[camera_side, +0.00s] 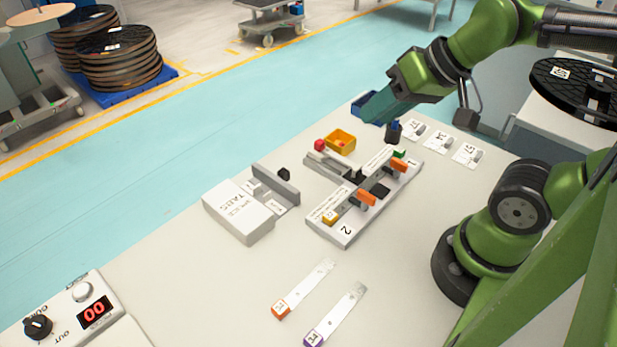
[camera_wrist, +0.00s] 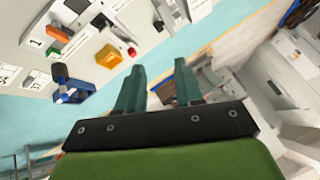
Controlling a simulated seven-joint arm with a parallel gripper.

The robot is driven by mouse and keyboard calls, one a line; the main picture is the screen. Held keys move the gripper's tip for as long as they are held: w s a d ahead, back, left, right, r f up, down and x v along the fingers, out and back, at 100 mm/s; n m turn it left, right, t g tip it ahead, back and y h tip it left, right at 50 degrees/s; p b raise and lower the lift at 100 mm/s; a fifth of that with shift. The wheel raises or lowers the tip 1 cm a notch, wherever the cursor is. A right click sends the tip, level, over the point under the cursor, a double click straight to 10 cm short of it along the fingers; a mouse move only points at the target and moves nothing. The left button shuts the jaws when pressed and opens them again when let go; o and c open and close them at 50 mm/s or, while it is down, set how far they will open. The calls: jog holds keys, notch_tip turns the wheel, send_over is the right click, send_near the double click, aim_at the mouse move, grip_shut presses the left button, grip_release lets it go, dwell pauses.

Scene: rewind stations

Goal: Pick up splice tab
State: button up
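The white dispenser box lettered as splice tabs (camera_side: 236,212) lies on the table left of centre in the side view. A grey block with a small black knob stands along its right side. I cannot make out a single splice tab for sure.
A splicing block (camera_side: 345,232) with orange and yellow clamps stands right of the box. Beyond it are a yellow bin (camera_side: 341,141), a red knob (camera_side: 319,145) and a blue bin (camera_side: 363,104). Two tagged strips (camera_side: 337,312) lie in front. A counter panel (camera_side: 75,308) sits at the near left.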

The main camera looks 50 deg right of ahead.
jog(key=w+a+f+n+g+h, duration=0.1)
jog(key=w+a+f+g, duration=0.1)
jog(key=w+a+f, duration=0.3)
jog(key=w+a+n+g, duration=0.2)
jog(key=w+g, duration=0.1)
jog(key=w, duration=0.4)
jog(key=w+a+f+n+g+h, duration=0.1)
jog(key=w+a+f+g, duration=0.15)
jog(key=w+a, duration=0.2)
send_over(267, 194)
notch_tip(267, 194, down, 11)
jog(key=shift+a+r, duration=0.15)
jog(key=shift+r, duration=0.05)
jog(key=shift+f, duration=2.6)
grip_shut()
